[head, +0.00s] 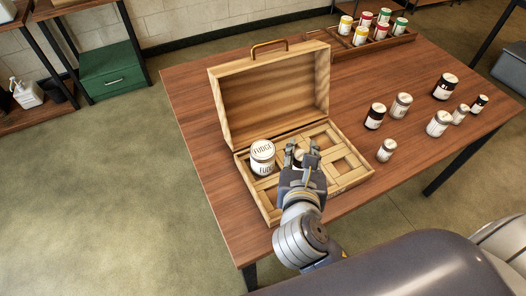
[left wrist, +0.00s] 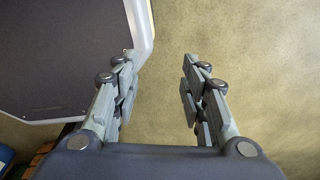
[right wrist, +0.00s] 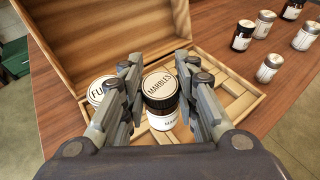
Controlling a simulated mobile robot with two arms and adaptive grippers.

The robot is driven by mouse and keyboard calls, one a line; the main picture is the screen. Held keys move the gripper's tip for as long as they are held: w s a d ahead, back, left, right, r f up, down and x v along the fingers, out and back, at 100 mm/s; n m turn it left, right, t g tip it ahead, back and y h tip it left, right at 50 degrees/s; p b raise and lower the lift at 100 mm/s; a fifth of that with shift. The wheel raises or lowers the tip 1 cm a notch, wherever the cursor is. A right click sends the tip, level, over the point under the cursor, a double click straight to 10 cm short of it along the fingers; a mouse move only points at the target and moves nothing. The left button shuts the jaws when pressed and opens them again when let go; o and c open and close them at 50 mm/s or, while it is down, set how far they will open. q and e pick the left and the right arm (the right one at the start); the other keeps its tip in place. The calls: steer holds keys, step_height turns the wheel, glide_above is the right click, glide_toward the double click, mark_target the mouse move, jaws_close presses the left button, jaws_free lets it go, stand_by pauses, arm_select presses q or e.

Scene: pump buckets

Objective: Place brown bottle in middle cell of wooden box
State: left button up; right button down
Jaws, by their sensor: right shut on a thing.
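The wooden box (head: 238,188) stands open on the table with its lid tilted up at the back. A wooden grid divides its tray. My right gripper (head: 302,150) is over the tray's middle, shut on the brown bottle (right wrist: 163,106). The bottle is upright, with a white round top reading MARBLES, and is mostly hidden by the gripper in the head view. Whether its base is inside the middle cell or above it I cannot tell. My left gripper (left wrist: 158,62) is open and empty over bare floor, outside the head view.
A white FUDGE jar (head: 262,158) sits in the box's left part, left of the gripper. Several loose jars, including a small white one (head: 387,150), stand right of the box. A wooden crate (head: 345,50) with colourful jars is behind.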

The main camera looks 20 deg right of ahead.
steer(key=s+d+f+n+y+p, duration=0.2)
steer(key=s+f, duration=0.1)
steer(key=f, duration=0.1)
arm_select(q)
steer(key=shift+w+d+r+p, duration=0.1)
steer(key=shift+d+r+p, duration=0.25)
steer(key=shift+r, duration=0.45)
steer(key=shift+s+d+r+p, duration=0.15)
steer(key=shift+r+p, duration=0.25)
steer(key=shift+r, duration=0.4)
steer(key=shift+w+d+r+p, duration=0.15)
steer(key=shift+d+r+p, duration=0.25)
steer(key=shift+r, duration=0.4)
arm_select(e)
steer(key=shift+t+y, duration=0.4)
steer(key=shift+a+x, duration=0.2)
steer(key=shift+x, duration=3.9)
steer(key=shift+a+x, duration=0.2)
steer(key=shift+x, duration=3.95)
steer(key=c, duration=1.2)
jaws_free()
steer(key=shift+f, duration=0.15)
steer(key=shift+c, duration=0.2)
arm_select(q)
steer(key=shift+a, duration=0.1)
steer(key=shift+f, duration=0.3)
arm_select(e)
steer(key=v, duration=1.2)
